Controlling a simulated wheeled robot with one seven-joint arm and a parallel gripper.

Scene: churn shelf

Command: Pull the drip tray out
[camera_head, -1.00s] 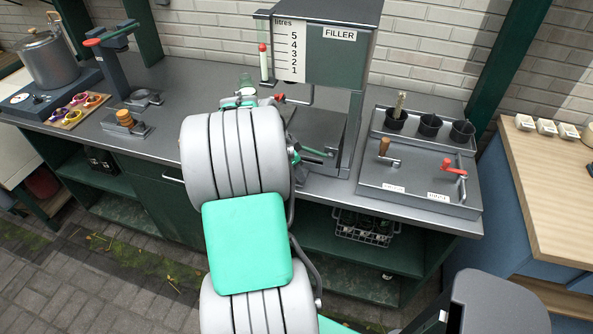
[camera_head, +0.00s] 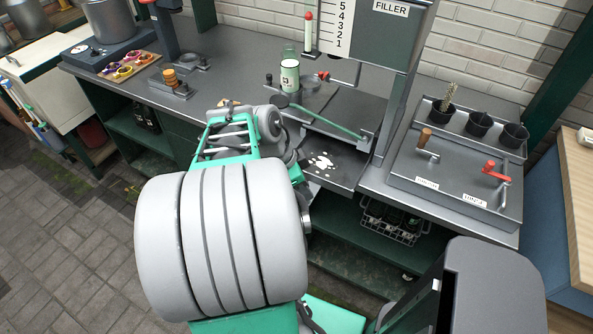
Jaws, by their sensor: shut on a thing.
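The drip tray (camera_head: 345,174) is a flat dark grey tray at the foot of the filler (camera_head: 388,50). White splashes lie on it. Its front part sticks out past the front edge of the counter, and its rear is still under the filler. My gripper (camera_head: 297,160) is at the left front of the tray, shut on it. My wrist and forearm largely hide the fingers and the gripped edge.
A panel with cranks (camera_head: 455,180) and dark cups is on the right. A bottle crate (camera_head: 393,222) sits on the shelf below. The paved floor at left is clear.

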